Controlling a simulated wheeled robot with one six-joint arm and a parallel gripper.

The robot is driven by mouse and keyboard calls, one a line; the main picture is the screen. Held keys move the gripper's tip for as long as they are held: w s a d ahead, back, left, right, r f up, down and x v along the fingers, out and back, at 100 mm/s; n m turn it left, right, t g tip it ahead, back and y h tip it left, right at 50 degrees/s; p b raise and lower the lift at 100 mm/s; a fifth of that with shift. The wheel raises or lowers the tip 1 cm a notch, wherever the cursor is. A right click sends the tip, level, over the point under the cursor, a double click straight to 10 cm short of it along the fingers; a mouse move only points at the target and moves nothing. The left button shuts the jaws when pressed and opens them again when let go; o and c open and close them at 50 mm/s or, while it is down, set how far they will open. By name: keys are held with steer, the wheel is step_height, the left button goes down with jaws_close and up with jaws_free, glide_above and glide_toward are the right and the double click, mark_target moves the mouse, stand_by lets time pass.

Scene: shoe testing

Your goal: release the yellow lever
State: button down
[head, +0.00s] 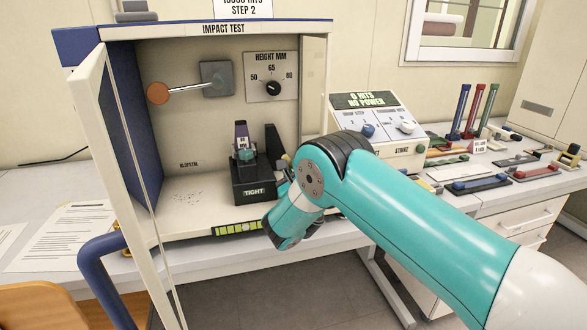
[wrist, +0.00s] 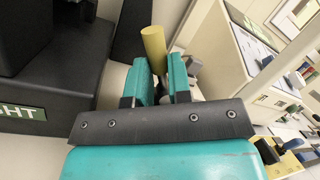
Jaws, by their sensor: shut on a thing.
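The yellow lever (wrist: 153,45) shows in the wrist view as a short cylinder rising between my gripper's teal fingers. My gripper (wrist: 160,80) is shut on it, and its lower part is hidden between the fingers. In the head view a small yellowish end of the lever (head: 286,158) shows just right of the black clamp block (head: 254,190), which is marked TIGHT. My wrist hides the fingers there. The block also fills the left of the wrist view (wrist: 55,85). A dark upright piece with a pale label (head: 241,136) stands in the block.
The impact test cabinet (head: 222,28) surrounds the block, with its clear door (head: 115,150) swung open at the left. A pendulum with an orange head (head: 158,93) is inside, above the block. A control box (head: 375,130) reading 0 hits, no power stands right of the cabinet.

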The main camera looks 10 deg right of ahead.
steer(key=shift+f, duration=0.15)
steer(key=c, duration=1.3)
jaws_free()
steer(key=shift+c, duration=0.2)
steer(key=b+v, duration=0.2)
steer(key=v, duration=0.1)
steer(key=shift+s+a+f, duration=0.1)
steer(key=shift+f, duration=0.1)
steer(key=b, duration=0.5)
steer(key=shift+s+a+f, duration=0.1)
steer(key=shift+s+f, duration=0.05)
steer(key=shift+s, duration=0.25)
steer(key=b+v, duration=0.2)
steer(key=b, duration=0.4)
steer(key=b+v, duration=1.1)
steer(key=b, duration=0.3)
steer(key=shift+s+r, duration=0.25)
steer(key=shift+r, duration=0.05)
